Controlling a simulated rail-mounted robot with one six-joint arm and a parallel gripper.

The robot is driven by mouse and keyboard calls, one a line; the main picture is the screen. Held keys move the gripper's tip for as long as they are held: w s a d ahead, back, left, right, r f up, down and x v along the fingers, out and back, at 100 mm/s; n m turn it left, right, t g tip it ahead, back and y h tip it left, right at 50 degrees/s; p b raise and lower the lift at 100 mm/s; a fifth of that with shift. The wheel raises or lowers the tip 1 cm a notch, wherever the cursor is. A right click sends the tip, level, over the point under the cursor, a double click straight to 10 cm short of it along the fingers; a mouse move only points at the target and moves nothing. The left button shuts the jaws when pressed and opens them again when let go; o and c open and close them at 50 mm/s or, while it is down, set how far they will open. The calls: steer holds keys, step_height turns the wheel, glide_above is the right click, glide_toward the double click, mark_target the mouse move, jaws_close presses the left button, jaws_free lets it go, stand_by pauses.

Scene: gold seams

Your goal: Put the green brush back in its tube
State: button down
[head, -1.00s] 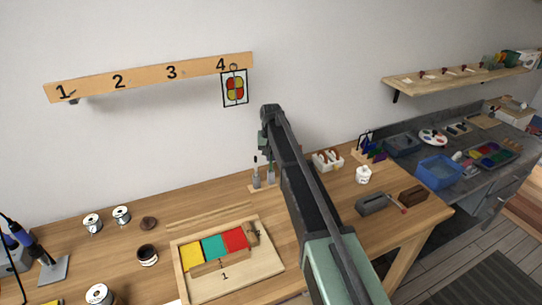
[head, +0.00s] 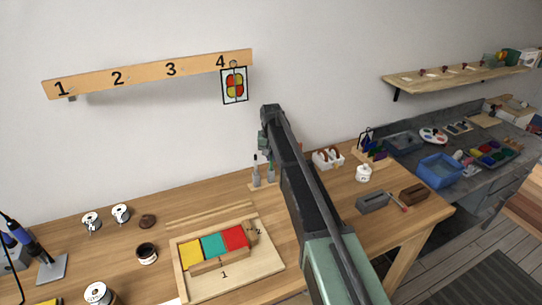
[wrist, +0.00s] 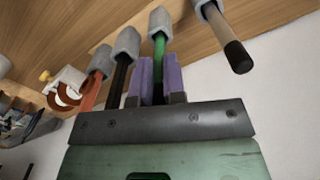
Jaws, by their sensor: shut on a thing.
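The green brush (wrist: 159,48) shows in the wrist view as a green handle between the purple fingertips of my gripper (wrist: 156,78). My gripper is shut on it. The handle's other end meets the mouth of a grey tube (wrist: 160,20); how deep it sits inside I cannot tell. Other grey tubes stand in the same row, holding a red brush (wrist: 90,93), a black brush (wrist: 118,80) and a black-tipped brush (wrist: 225,40). In the head view my gripper (head: 266,150) is above the tube row, and my arm hides part of it.
The wall rises close behind the tubes. A wooden tray (head: 268,262) with yellow, teal and red panes lies in front. Bare tabletop (head: 200,195) lies to the left.

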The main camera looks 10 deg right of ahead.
steer(key=shift+f+b, duration=0.45)
steer(key=shift+f, duration=0.1)
steer(key=c, duration=1.1)
jaws_free()
steer(key=shift+o, duration=0.3)
steer(key=o, duration=0.4)
steer(key=shift+r, duration=0.15)
step_height(320, 180, up, 7)
steer(key=p, duration=0.7)
